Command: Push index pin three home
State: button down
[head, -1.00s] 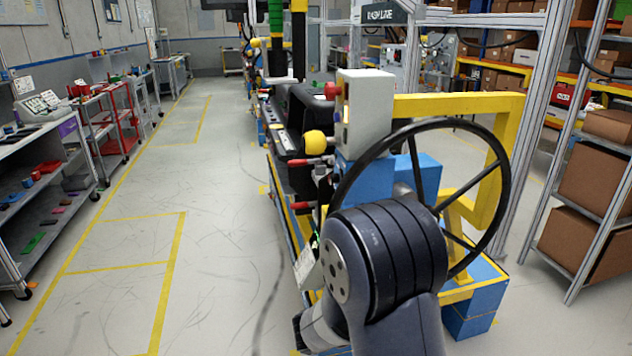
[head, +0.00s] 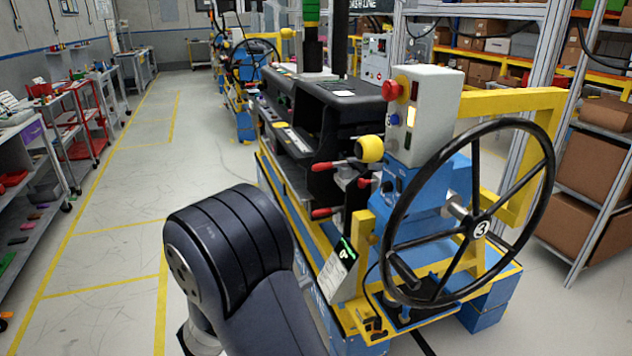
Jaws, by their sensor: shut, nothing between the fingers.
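The station with the black handwheel (head: 541,190) marked 3 stands at the right. Several possible pin handles show on its near side: a yellow ball knob (head: 370,149), an upper red-tipped handle (head: 324,167) and a lower red-tipped handle (head: 321,213). I cannot tell which of them is index pin three, or how far any pin is in. My arm link (head: 235,245) fills the lower middle, left of the station. My gripper is out of view.
A grey control box (head: 435,115) with a red button (head: 391,90) stands above the handwheel. A tag (head: 338,270) hangs at the station's front corner. The black dashboard module (head: 345,110) sits behind. The floor aisle (head: 120,220) at left is clear; shelves line both sides.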

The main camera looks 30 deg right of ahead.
aim_at(361, 183)
jog(key=i+z, duration=0.3)
jog(key=i+j+z, duration=0.25)
jog(key=i, duration=0.25)
jog(key=i+l, duration=0.3)
jog(key=i, duration=0.15)
